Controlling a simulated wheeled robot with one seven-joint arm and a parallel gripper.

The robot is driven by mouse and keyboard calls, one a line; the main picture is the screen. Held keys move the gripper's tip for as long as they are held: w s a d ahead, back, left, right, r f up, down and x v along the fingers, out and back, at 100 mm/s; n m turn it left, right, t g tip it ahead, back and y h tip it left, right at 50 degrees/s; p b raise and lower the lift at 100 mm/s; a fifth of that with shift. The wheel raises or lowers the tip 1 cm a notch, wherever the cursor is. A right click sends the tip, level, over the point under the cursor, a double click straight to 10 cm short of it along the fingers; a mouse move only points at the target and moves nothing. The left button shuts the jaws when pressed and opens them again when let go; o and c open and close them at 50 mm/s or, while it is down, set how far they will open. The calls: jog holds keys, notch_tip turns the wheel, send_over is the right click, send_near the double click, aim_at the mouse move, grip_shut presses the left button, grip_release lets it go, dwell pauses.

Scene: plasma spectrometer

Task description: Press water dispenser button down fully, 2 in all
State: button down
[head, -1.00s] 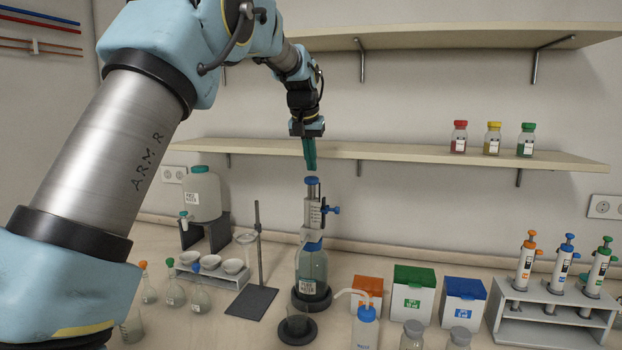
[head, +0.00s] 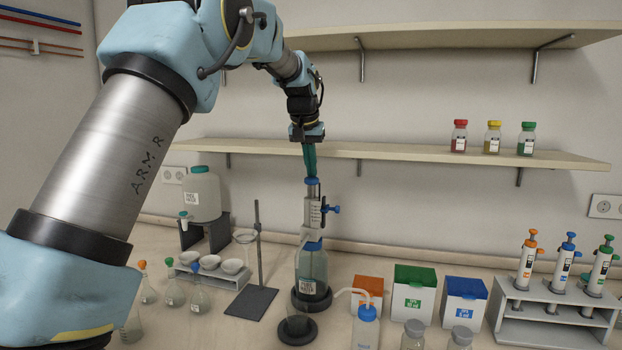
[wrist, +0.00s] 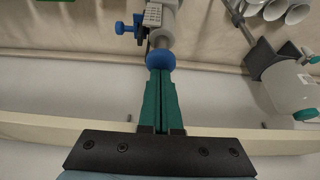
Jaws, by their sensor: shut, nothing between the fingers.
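The water dispenser (head: 312,270) is a clear bottle with a white pump head and a blue button (head: 311,181) on top. It stands upright on a dark round base on the bench. My gripper (head: 310,174) points down with its green fingers shut and empty, directly above the blue button. The tips look to be at or touching the button's top. In the wrist view the shut fingers (wrist: 161,75) end at the round blue button (wrist: 160,60), and the pump body (wrist: 158,18) lies beyond. A small beaker (head: 297,324) stands on a dark disc in front of the dispenser.
A retort stand (head: 256,250) and a carboy (head: 201,195) stand to the left. Coloured boxes (head: 414,293), a wash bottle (head: 366,326) and a pipette rack (head: 548,310) are to the right. A shelf (head: 400,152) runs along the wall behind my gripper.

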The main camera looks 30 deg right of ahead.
aim_at(311, 178)
jog(key=shift+f+b, duration=0.7)
jog(key=shift+f, duration=1.3)
jog(key=shift+r, duration=0.15)
jog(key=shift+r+p, duration=1)
jog(key=shift+r, duration=0.45)
jog(key=shift+r+p, duration=0.3)
jog(key=shift+r, duration=0.95)
